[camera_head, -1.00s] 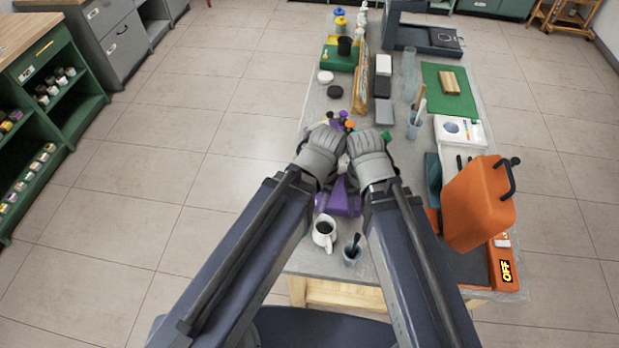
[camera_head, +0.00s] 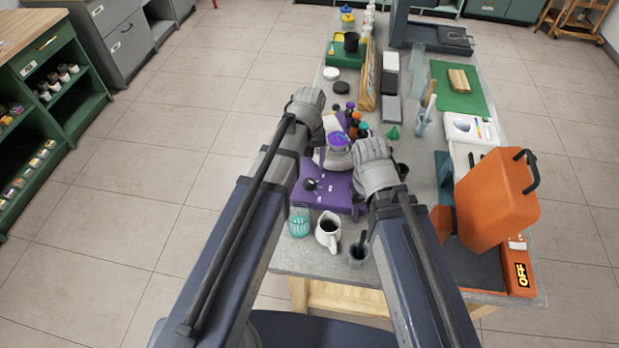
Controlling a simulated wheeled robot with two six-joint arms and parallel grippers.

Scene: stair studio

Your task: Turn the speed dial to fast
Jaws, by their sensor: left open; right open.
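A purple machine (camera_head: 328,190) stands on the near part of the table, with a small black knob (camera_head: 311,184) and pale marks on its top. I take the knob for the speed dial, but its setting is too small to read. A purple-topped container (camera_head: 338,143) sits on the machine's far side. My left gripper (camera_head: 308,105) is beyond and left of the knob, at the table's left edge. My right gripper (camera_head: 372,160) is to the right of the container. Both are open and apart from the knob; their fingertips are largely hidden behind their grey bodies.
A teal cup (camera_head: 299,222), a white jug (camera_head: 328,232) and a small cup (camera_head: 359,252) stand at the near edge. An orange machine (camera_head: 495,198) with an OFF sign is at right. Several small bottles (camera_head: 356,122) stand beyond the purple machine. Free floor lies left.

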